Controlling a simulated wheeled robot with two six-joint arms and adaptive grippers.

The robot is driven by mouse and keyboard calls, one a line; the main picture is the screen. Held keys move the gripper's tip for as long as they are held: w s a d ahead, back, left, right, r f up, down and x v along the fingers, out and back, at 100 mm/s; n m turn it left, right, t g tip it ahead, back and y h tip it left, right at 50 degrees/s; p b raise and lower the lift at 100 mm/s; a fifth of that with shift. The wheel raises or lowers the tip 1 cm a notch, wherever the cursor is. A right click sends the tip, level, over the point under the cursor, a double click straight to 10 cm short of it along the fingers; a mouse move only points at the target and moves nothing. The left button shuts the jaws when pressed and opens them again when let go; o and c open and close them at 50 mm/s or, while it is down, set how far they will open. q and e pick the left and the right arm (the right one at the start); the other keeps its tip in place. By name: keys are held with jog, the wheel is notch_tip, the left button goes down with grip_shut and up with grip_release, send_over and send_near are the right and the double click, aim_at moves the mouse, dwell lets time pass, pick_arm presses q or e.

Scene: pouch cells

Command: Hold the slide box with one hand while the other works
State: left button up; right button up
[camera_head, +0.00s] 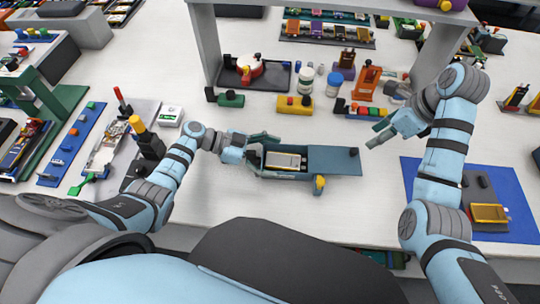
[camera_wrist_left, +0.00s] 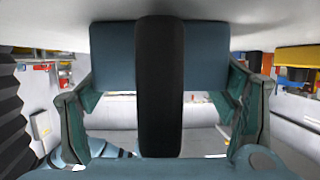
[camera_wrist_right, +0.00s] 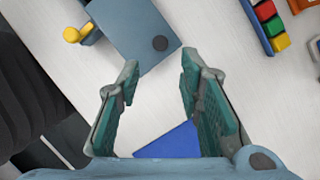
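The slide box (camera_head: 290,176) is a blue-grey tray at the table's middle, its lid (camera_head: 335,161) slid out to the right. A pale, gold-edged flat cell (camera_head: 285,161) lies in the open compartment. The lid has a black knob (camera_head: 353,152); a yellow knob (camera_head: 319,184) sits at the front. My left gripper (camera_head: 259,150) is at the box's left end, its fingers on either side of the box (camera_wrist_left: 208,60) and seemingly pressed against it. My right gripper (camera_head: 378,134) is open and empty, right of the lid; its wrist view shows the lid (camera_wrist_right: 130,30) beyond the fingertips (camera_wrist_right: 160,62).
A blue mat (camera_head: 415,175) with a yellow tray (camera_head: 489,213) lies at the right. Bottles (camera_head: 335,82), a yellow block (camera_head: 295,108) and coloured blocks stand behind the box, below a grey-legged shelf (camera_head: 205,40). Tools and racks (camera_head: 75,140) fill the left. Table around the box is clear.

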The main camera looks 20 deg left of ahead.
pick_arm(q)
jog(key=c, duration=0.5)
